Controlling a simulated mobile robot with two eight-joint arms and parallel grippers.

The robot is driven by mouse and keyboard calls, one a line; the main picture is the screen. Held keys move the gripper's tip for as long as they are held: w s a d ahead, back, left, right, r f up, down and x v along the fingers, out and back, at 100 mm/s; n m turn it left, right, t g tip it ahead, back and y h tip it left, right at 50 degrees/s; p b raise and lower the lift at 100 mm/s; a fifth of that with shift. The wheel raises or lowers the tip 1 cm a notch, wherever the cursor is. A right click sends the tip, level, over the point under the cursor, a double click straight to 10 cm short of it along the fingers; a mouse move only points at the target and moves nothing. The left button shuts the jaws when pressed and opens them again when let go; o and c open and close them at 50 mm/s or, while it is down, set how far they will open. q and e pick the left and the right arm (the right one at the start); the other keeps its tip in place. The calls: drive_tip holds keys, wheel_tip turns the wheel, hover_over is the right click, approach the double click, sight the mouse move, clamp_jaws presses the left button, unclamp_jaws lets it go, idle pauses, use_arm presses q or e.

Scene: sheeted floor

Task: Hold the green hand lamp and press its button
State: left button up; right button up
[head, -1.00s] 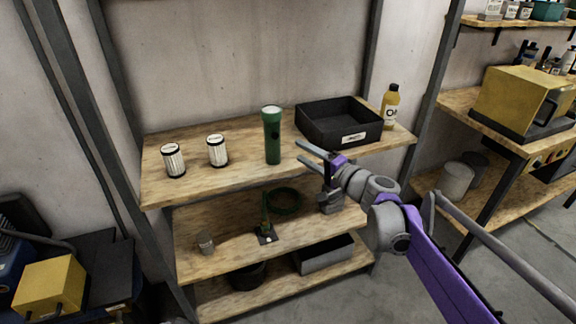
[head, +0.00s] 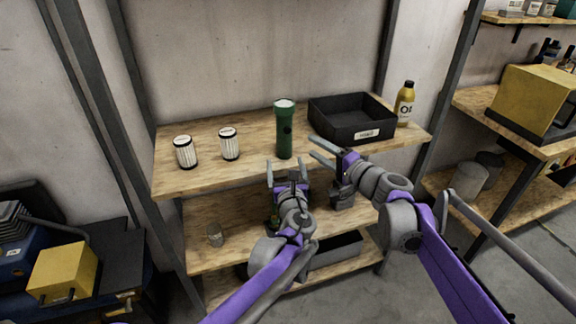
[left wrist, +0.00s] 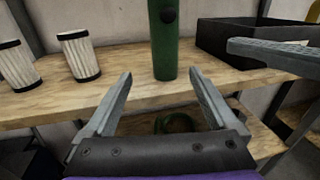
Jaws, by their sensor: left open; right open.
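The green hand lamp (head: 284,132) stands upright on the top shelf (head: 258,147), near its front edge. Its lower part also shows in the left wrist view (left wrist: 163,48), with a dark round button (left wrist: 167,16) on the side facing me. My left gripper (head: 287,164) is open and empty, just in front of the shelf edge and below the lamp. In the left wrist view its fingers (left wrist: 160,82) point toward the lamp's base without touching it. My right gripper (head: 322,148) is open and empty, to the right of the lamp by the shelf's front edge.
Two white ribbed cylinders with black rims (head: 185,153) (head: 229,144) stand left of the lamp. A black open bin (head: 352,133) and a yellow bottle (head: 404,103) stand to its right. A metal post (head: 131,100) bounds the left side. A lower shelf (head: 203,256) lies underneath.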

sight(285, 149)
use_arm(q)
drive_tip(key=shift+m, duration=0.3)
drive_tip(key=w, duration=1.1)
drive_tip(key=shift+a, duration=0.15)
drive_tip(key=c, duration=1.4)
clamp_jaws()
use_arm(e)
clamp_jaws()
idle(1.8)
